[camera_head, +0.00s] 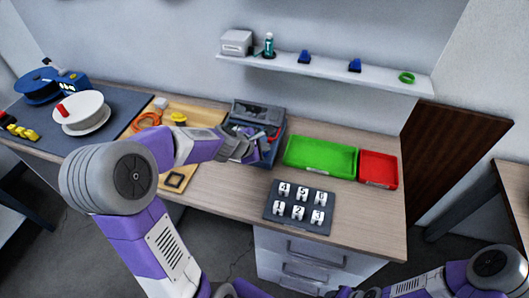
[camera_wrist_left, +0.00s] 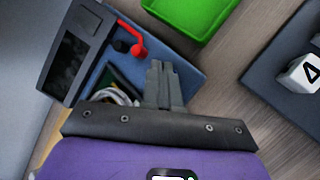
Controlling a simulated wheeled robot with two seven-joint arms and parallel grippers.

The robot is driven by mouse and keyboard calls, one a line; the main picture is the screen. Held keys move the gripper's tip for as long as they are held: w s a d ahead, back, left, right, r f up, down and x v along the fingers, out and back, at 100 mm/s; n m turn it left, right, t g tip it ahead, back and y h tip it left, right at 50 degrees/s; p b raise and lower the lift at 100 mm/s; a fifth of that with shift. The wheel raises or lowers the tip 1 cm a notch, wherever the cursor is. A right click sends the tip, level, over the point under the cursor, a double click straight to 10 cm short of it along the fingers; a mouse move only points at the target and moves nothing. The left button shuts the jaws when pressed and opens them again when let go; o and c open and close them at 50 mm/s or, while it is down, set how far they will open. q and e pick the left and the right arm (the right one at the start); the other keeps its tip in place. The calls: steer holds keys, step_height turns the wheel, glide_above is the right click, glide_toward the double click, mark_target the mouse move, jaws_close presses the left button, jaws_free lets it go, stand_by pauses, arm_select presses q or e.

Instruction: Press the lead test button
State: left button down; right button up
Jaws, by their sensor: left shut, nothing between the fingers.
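A dark grey test device (camera_head: 262,112) stands on a blue base (camera_head: 270,155) at the back middle of the table. I cannot make out a clearly marked lead test button. My left gripper (camera_head: 254,156) is shut and empty over the front of the base; its fingertips (camera_wrist_left: 161,66) point toward the red part. My right gripper (camera_head: 348,292) is barely visible at the bottom edge.
A green tray (camera_head: 320,157) and a red tray (camera_head: 378,169) are right of the device. A dark board with numbered white blocks (camera_head: 300,206) lies in front. A wooden board (camera_head: 199,109) is to the left. A shelf (camera_head: 330,72) hangs above.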

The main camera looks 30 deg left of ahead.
arm_select(q)
steer(key=shift+f+b, duration=0.3)
steer(key=shift+f, duration=0.05)
steer(key=shift+r, duration=0.1)
stand_by(0.5)
steer(key=shift+r+p, duration=0.8)
steer(key=shift+p, duration=0.1)
step_height(320, 180, up, 5)
steer(key=p, duration=0.5)
stand_by(0.4)
